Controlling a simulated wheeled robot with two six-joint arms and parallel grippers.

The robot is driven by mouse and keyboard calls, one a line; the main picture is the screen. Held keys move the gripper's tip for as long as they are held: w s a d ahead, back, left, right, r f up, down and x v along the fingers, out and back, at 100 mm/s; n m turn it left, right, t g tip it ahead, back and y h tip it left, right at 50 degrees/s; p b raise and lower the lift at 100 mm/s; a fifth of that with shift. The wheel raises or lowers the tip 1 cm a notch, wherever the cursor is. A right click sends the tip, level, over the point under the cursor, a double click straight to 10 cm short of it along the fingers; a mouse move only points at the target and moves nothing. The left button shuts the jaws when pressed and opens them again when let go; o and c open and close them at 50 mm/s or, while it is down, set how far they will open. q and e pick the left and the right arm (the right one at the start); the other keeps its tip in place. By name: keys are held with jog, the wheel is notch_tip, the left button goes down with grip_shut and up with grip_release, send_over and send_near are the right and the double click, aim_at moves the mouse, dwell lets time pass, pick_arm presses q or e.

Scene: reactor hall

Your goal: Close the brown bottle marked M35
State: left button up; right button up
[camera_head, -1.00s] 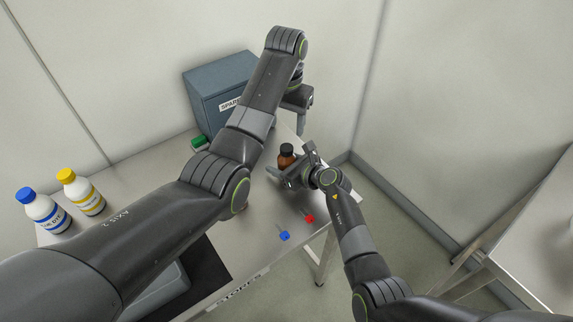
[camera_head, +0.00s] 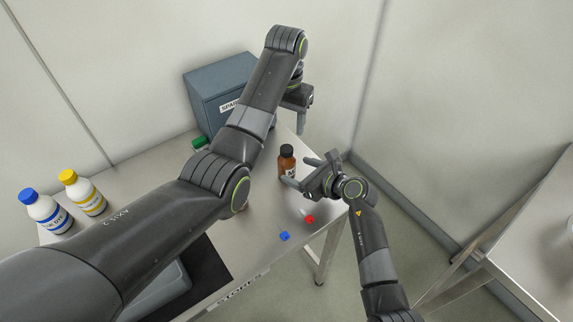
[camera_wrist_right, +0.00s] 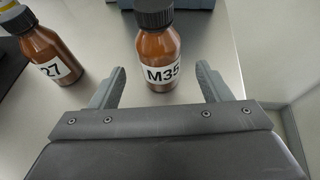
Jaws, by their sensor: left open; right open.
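The brown bottle marked M35 (camera_head: 287,163) stands upright on the metal table. Its black cap (camera_head: 287,149) sits on the neck; how tight it is I cannot tell. The right wrist view shows the bottle's M35 label (camera_wrist_right: 160,74) facing me and its black cap (camera_wrist_right: 153,12) at the top edge. My right gripper (camera_head: 302,171) is open, with the bottle just beyond its fingertips and apart from them. My left gripper (camera_head: 303,122) is open, pointing down above and behind the bottle, and holds nothing I can see.
A second brown bottle (camera_wrist_right: 48,55), its label partly readable as 27, stands left of M35. A grey box (camera_head: 205,100) is at the back. Blue-capped (camera_head: 46,212) and yellow-capped (camera_head: 84,194) white bottles stand left. Small blue (camera_head: 284,236) and red (camera_head: 309,219) items lie near the table's front edge.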

pick_arm(q)
jog(key=shift+f+b, duration=0.25)
jog(key=shift+b, duration=0.05)
pick_arm(e)
jog(key=v, duration=1)
